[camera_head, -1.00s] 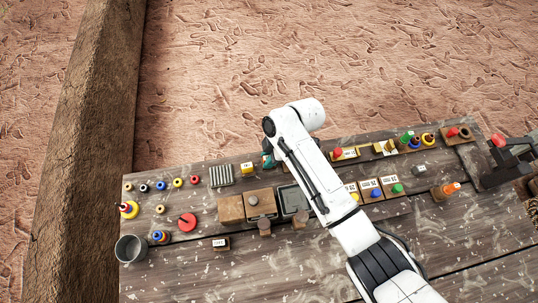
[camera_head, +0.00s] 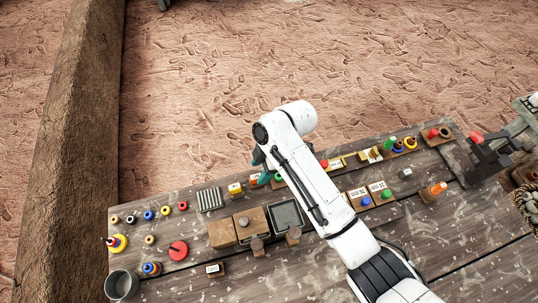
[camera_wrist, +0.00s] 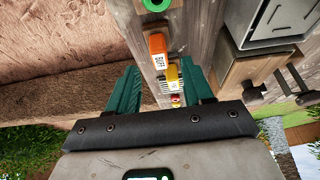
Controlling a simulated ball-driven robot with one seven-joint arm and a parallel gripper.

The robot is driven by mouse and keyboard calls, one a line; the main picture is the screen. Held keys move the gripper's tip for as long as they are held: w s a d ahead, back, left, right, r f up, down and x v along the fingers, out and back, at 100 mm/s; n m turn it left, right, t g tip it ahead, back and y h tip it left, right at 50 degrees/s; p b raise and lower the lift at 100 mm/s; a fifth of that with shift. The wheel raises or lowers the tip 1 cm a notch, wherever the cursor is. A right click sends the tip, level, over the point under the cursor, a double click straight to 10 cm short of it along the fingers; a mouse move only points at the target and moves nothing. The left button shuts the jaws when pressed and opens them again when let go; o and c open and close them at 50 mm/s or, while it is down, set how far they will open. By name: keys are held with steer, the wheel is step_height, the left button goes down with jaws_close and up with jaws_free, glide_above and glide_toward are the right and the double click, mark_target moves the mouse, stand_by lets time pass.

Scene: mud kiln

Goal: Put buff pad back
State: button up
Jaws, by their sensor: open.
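The buff pad is an orange block (camera_wrist: 158,50) with a white label reading BUFF. In the wrist view it stands on the wooden bench between a green ring and a yellow labelled block (camera_wrist: 172,76). I cannot tell how far the fingers are from the pad. My arm hides part of the gripper in the head view.
A wooden box (camera_head: 252,223) and a grey open tray (camera_head: 287,214) stand close in front of the blocks. A ribbed grey plate (camera_head: 210,199) lies to their left. Coloured rings lie farther left, and a metal cup (camera_head: 122,285) stands at the front-left corner.

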steer(key=v, duration=0.7)
steer(key=shift+r+b, duration=0.25)
steer(key=shift+b, duration=0.1)
steer(key=shift+d, duration=0.1)
steer(key=s+d+f+m, duration=0.2)
steer(key=s+d+m, duration=0.3)
steer(key=s, duration=0.1)
steer(key=s+d+f+m+t+h, duration=0.1)
steer(key=s+d+f+m, duration=0.2)
steer(key=s+d+m, duration=0.2)
steer(key=s+d+f+m+t+h, duration=0.1)
steer(key=s+d+f+m, duration=0.1)
steer(key=s+d+m, duration=0.4)
steer(key=shift+s+d+f, duration=0.2)
steer(key=shift+s+d, duration=0.15)
steer(key=shift+s, duration=0.2)
steer(key=s+d+r+m+h, duration=0.1)
steer(key=s+d+m+h, duration=0.1)
steer(key=s+d+m, duration=0.4)
steer(key=s+d, duration=0.3)
steer(key=shift+s+d+r+h, duration=0.2)
steer(key=shift+s+d+h, duration=0.05)
steer(key=shift+h, duration=0.05)
